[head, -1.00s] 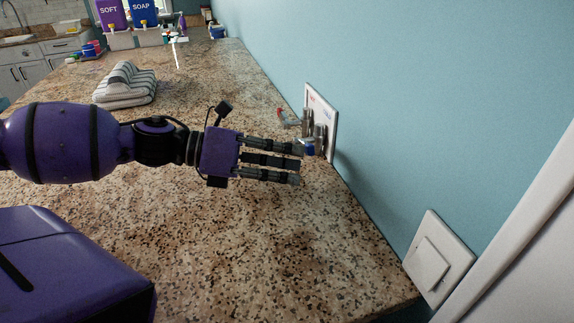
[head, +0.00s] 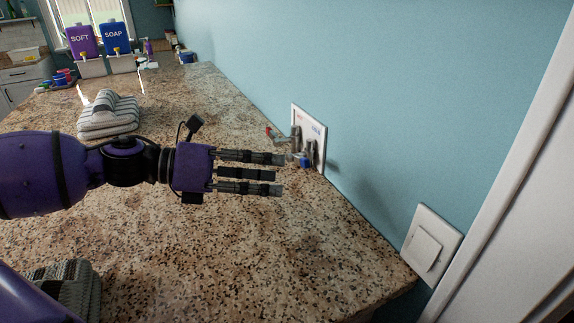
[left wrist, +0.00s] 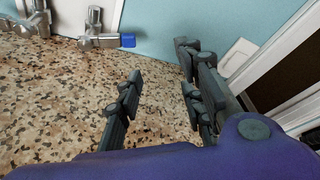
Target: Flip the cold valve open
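The cold valve (head: 311,150) is a metal valve with a blue-tipped handle (head: 303,160), on a white plate (head: 317,131) on the blue wall. In the left wrist view its blue tip (left wrist: 128,40) points right, at the top. Beside it is the hot valve (head: 284,136), with a red tip. My left gripper (head: 280,174) is over the counter, its fingers pointing toward the wall. Its upper fingertip appears just left of the blue handle. In the left wrist view the fingers (left wrist: 162,70) are spread, empty and apart from the handle. My right gripper is not in view.
The speckled counter (head: 230,240) runs along the wall and is clear below the left gripper. A folded striped towel (head: 108,113) lies behind my left arm. Grey fabric (head: 68,285) lies at the lower left. A wall switch (head: 430,245) is at the right.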

